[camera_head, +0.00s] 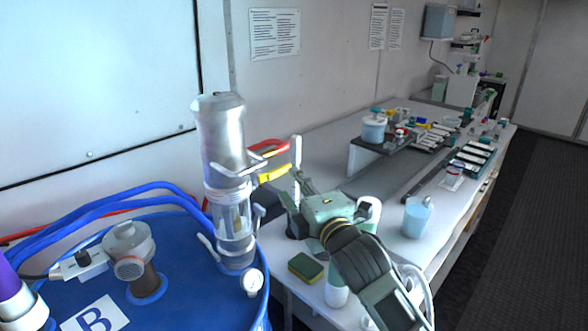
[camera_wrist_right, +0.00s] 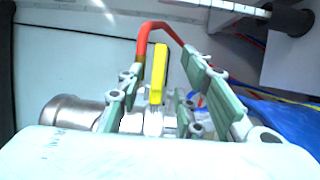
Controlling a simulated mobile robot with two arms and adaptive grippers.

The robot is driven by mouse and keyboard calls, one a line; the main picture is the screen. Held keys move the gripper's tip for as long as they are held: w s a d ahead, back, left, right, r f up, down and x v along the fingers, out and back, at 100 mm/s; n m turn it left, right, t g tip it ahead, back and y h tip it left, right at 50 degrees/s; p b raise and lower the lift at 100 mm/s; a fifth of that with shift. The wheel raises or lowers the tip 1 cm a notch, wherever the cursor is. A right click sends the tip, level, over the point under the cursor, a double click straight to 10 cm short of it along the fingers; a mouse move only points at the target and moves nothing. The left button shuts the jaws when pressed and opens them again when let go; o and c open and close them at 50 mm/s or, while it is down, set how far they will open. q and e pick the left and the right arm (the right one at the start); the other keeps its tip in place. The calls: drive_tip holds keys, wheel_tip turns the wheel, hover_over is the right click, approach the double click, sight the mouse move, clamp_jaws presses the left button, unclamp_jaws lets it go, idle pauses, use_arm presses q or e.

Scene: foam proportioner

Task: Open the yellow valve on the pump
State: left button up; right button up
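The pump (camera_head: 222,135) is a metal cylinder above a clear section, standing upright on a blue drum (camera_head: 190,285). The yellow valve handle (camera_head: 275,173) sticks out to the right of the pump, below a red hose or pipe (camera_head: 270,146). My right gripper (camera_head: 281,178) is at the handle, reaching in from the right. In the right wrist view the yellow handle (camera_wrist_right: 157,75) stands between the two green-padded fingers of the right gripper (camera_wrist_right: 163,60). A gap shows on both sides of the handle, so the gripper is open. My left gripper is not in view.
A grey motor-like unit (camera_head: 130,245) and blue hoses (camera_head: 120,203) sit on the drum. A long white bench (camera_head: 325,150) runs to the back right with a beaker (camera_head: 416,217), a sponge (camera_head: 305,267) and several small items. The dark floor (camera_head: 520,220) at the right is clear.

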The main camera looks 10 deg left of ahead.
sight(285, 171)
drive_tip(key=p+x, duration=0.1)
drive_tip(key=x, duration=0.2)
drive_tip(key=shift+a+r, duration=0.2)
drive_tip(key=shift+a, duration=0.15)
drive_tip(key=shift+x, duration=1.6)
drive_tip(key=shift+w+f, duration=0.15)
drive_tip(key=shift+f, duration=0.05)
drive_tip(key=c, duration=0.3)
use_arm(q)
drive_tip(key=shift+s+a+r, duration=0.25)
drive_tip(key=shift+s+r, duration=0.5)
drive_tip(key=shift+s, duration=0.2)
use_arm(e)
clamp_jaws()
